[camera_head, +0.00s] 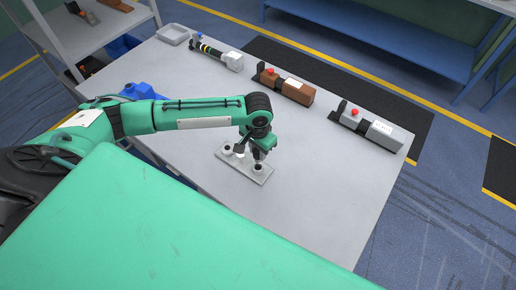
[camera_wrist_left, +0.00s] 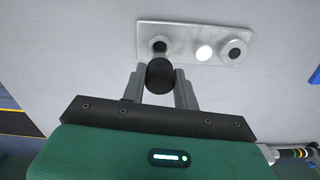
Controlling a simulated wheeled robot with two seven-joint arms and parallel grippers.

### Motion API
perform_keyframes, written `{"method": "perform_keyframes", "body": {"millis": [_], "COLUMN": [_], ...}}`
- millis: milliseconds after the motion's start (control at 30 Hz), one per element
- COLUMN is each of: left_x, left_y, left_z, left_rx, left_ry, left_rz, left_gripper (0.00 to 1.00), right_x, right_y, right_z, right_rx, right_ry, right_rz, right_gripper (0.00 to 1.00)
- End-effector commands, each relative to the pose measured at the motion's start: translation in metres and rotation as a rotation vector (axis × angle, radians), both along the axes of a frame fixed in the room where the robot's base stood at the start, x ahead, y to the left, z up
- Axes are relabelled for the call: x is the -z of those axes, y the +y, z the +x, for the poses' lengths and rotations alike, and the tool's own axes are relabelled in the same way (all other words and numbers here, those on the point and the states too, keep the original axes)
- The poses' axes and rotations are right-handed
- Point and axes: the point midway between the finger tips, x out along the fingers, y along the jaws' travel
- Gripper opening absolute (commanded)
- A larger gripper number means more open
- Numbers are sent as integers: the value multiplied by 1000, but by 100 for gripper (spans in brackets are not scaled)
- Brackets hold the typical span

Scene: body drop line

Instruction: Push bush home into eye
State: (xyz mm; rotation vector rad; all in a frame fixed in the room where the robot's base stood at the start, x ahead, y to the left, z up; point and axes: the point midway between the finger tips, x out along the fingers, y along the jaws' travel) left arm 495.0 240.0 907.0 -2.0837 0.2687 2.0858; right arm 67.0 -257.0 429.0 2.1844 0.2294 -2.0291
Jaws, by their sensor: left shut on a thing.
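A pale metal plate (camera_head: 243,168) lies on the table and also shows in the wrist view (camera_wrist_left: 182,30). It has a dark round eye (camera_wrist_left: 159,46) at one end, a bright white spot (camera_wrist_left: 203,53) in the middle and a grey ring with a dark centre (camera_wrist_left: 234,50) at the other end. My left gripper (camera_head: 259,160) points down over the near end of the plate. Its two fingers are shut on a black cylinder (camera_wrist_left: 159,77), perhaps the bush, beside the dark eye in the wrist view. I cannot tell whether the cylinder touches the eye. My right gripper is out of view.
Along the table's (camera_head: 310,180) far side lie a grey-and-black part (camera_head: 232,61), a brown part (camera_head: 297,91) and a grey part (camera_head: 382,133). A grey tray (camera_head: 174,34) sits at the far left corner. The table right of the plate is clear.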

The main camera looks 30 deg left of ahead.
Motion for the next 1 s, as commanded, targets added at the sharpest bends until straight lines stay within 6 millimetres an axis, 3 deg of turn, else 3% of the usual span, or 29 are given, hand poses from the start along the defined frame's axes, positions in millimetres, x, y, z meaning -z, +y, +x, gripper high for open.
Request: {"method": "perform_keyframes", "body": {"millis": [200, 300, 600, 1000], "left_x": [-4, 8, 29, 32], "left_y": [0, 0, 0, 0], "left_z": [-1, -1, 0, 0], "left_rx": [6, 6, 6, 6], "left_ry": [1, 1, 0, -1], "left_rz": [-1, -1, -1, 0], "left_gripper": [0, 0, 0, 0], "right_x": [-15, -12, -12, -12], "right_y": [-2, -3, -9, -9], "right_z": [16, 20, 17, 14], "right_rx": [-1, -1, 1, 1], "right_ry": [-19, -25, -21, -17], "right_rz": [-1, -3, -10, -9], "right_gripper": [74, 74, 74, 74]}}
